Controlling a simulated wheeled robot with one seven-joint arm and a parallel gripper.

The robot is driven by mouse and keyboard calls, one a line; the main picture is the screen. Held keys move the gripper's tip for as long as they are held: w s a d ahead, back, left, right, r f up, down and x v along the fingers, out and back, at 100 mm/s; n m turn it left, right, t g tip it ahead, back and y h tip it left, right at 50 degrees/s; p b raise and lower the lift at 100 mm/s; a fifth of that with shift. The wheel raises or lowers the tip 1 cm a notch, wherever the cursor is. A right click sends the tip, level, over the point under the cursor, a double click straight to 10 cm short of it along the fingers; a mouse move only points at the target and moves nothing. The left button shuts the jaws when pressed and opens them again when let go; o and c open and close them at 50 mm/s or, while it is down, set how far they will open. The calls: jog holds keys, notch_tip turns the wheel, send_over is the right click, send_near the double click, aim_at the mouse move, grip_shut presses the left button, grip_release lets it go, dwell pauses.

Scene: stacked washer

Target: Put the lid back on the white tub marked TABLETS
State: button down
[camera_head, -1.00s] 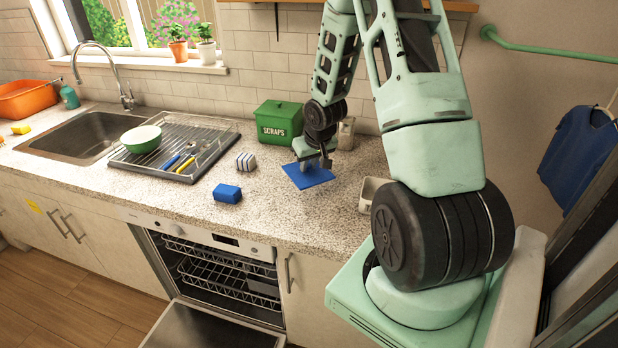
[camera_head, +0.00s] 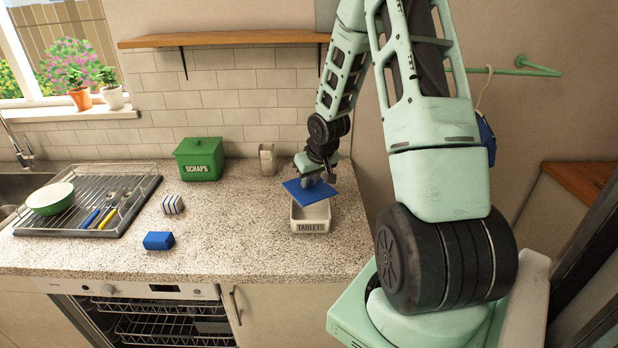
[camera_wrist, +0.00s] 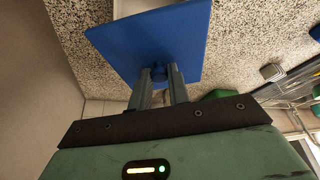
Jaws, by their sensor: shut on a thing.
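The white tub marked TABLETS (camera_head: 310,226) stands open on the counter near its right end. My gripper (camera_head: 318,181) is shut on the blue square lid (camera_head: 295,190) and holds it tilted above the back of the tub. A pale edge of the tub (camera_wrist: 128,8) shows beyond the lid there. The lid hides part of the tub's opening in the head view, and I cannot tell whether they touch.
A green SCRAPS bin (camera_head: 200,160) and a small beige container (camera_head: 267,160) stand by the wall. A striped block (camera_head: 173,205) and a blue block (camera_head: 158,241) lie left on the counter. A dish rack (camera_head: 90,205) is farther left. The counter (camera_head: 240,225) left of the tub is clear.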

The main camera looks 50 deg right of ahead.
aim_at(313, 192)
jog(key=shift+s+d+f, duration=0.1)
jog(key=shift+s+f, duration=0.05)
jog(key=shift+d+f+b, duration=0.1)
jog(key=shift+f+b, duration=0.75)
jog(key=shift+b, duration=0.1)
notch_tip(313, 192, down, 4)
jog(key=b, duration=0.4)
jog(key=shift+f, duration=0.2)
jog(key=shift+f+p, duration=0.2)
jog(key=shift+p, duration=0.2)
dwell(1.7)
jog(key=c, duration=0.8)
grip_release()
jog(key=shift+o, duration=0.2)
jog(key=shift+r, duration=0.15)
